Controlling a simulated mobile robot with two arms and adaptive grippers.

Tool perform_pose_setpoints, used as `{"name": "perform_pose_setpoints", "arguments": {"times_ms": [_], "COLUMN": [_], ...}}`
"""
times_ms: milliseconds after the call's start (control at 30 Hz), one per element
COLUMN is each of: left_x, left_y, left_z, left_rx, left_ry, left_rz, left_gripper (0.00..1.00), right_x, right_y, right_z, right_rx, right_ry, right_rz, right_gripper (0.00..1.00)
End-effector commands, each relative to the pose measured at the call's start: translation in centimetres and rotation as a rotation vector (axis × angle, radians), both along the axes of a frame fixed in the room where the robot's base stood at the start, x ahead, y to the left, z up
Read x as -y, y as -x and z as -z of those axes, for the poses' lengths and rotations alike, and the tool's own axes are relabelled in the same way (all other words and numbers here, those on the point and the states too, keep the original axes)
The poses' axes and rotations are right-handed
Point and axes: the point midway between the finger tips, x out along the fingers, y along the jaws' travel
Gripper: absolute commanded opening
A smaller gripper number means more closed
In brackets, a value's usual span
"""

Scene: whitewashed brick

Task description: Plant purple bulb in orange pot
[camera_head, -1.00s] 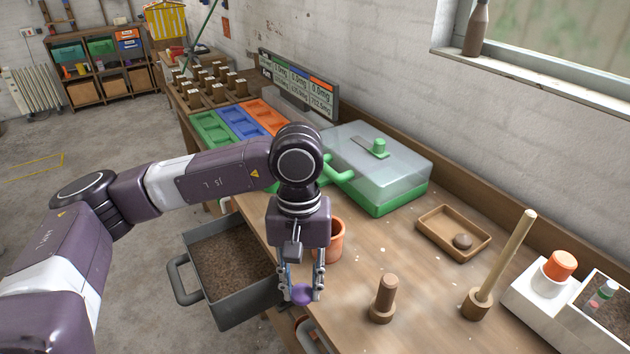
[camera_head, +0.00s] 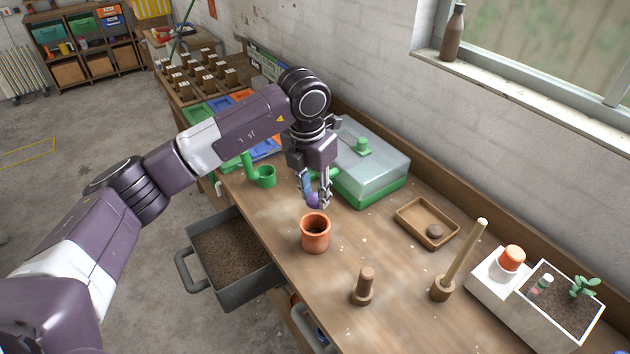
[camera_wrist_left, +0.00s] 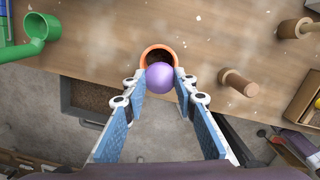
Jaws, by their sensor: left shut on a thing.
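The orange pot (camera_head: 315,236) stands upright on the workbench, with a dark inside. It also shows in the left wrist view (camera_wrist_left: 158,50), partly hidden behind the bulb. My left gripper (camera_head: 318,200) is shut on the purple bulb (camera_head: 312,201) and holds it above the bench, just behind the pot in the head view. In the left wrist view the bulb (camera_wrist_left: 161,77) sits between the fingertips and overlaps the near part of the pot's rim. The bulb is outside the pot. My right gripper is not in view.
A green-based clear case (camera_head: 370,165) stands behind the gripper. A soil-filled drawer (camera_head: 228,262) hangs open at the bench front. A wooden peg (camera_head: 363,286) and a wooden tray (camera_head: 427,222) are to the right.

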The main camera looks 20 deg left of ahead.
Motion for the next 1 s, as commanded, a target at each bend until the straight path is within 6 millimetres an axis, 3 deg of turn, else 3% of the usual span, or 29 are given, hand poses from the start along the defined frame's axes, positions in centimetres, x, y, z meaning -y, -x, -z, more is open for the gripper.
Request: {"name": "perform_pose_setpoints", "arguments": {"times_ms": [367,1000], "left_x": [-0.1,-0.1], "left_y": [-0.4,-0.4], "left_z": [0.8,6.8], "left_rx": [-0.001,0.001], "left_ry": [0.0,-0.001], "left_rz": [-0.086,-0.083], "left_gripper": [0.06,0.06], "right_x": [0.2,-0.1], "right_y": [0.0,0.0], "right_z": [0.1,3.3], "right_rx": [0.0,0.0], "right_ry": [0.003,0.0], "right_rz": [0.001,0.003], "right_gripper": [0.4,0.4]}}
